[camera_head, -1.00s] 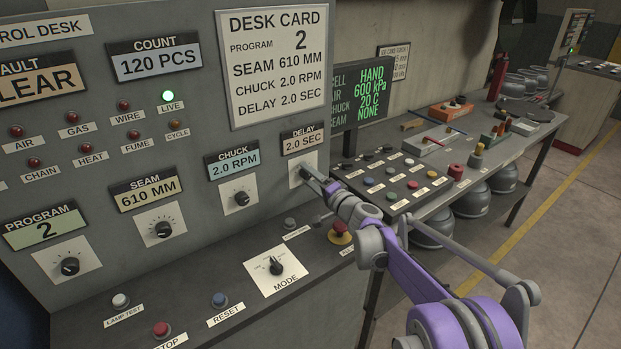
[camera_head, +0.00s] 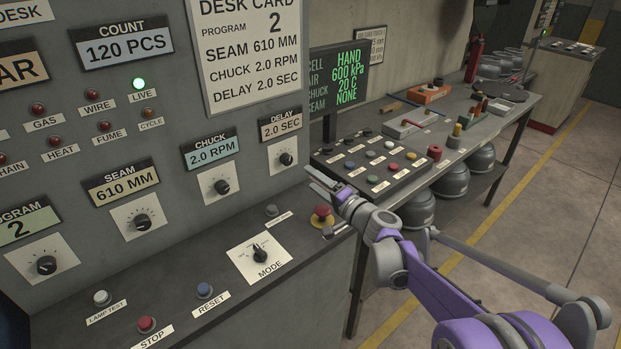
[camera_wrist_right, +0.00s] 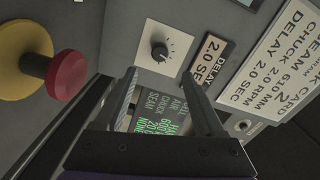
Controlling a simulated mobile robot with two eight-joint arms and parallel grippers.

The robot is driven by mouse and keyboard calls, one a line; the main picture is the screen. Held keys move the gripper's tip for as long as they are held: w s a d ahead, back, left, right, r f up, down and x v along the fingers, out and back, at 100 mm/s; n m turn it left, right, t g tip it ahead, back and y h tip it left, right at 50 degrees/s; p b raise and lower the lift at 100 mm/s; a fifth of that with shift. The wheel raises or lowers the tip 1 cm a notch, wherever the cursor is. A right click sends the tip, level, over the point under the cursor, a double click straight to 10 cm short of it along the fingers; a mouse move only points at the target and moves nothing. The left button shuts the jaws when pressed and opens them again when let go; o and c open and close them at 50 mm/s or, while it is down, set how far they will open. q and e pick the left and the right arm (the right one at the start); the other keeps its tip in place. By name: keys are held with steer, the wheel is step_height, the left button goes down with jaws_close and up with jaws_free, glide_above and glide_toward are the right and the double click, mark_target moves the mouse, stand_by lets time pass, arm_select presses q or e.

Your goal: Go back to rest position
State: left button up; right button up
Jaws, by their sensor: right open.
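My right gripper (camera_head: 322,182) is open and empty in the head view. It is in front of the control desk, below and to the right of the delay knob (camera_head: 286,159), and apart from it. The right wrist view shows its two fingers (camera_wrist_right: 160,88) spread, with the delay knob (camera_wrist_right: 160,52) beyond them and nothing between them but the background screen. The delay display (camera_head: 281,125) reads 2.0 SEC. My left gripper is in neither view.
A red mushroom button (camera_head: 322,213) on a yellow base is just below the right gripper; it is large in the wrist view (camera_wrist_right: 66,76). The mode knob (camera_head: 260,254) is on the ledge. A button box (camera_head: 372,165) stands behind the gripper on a bench.

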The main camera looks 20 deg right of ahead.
stand_by(0.3)
steer(key=s+a+f+n+g+p, duration=0.1)
steer(key=s+a+f+n+g, duration=0.1)
steer(key=s+a+n+g, duration=0.5)
steer(key=s+a+f+p, duration=0.2)
steer(key=s+a, duration=0.3)
steer(key=s, duration=0.5)
steer(key=s+d+f+n+g+h+p, duration=0.1)
steer(key=s+d+f+n+g+h, duration=0.1)
steer(key=s, duration=0.7)
steer(key=s+d+f+n+g+h+p, duration=0.1)
steer(key=s+d+f+n+g+h, duration=0.1)
steer(key=s, duration=0.8)
step_height(320, 180, down, 3)
steer(key=shift+d+f+g+h, duration=0.1)
steer(key=shift+d+g+h, duration=0.2)
steer(key=shift+d+h, duration=0.65)
steer(key=shift+a, duration=0.15)
steer(key=shift+c, duration=0.2)
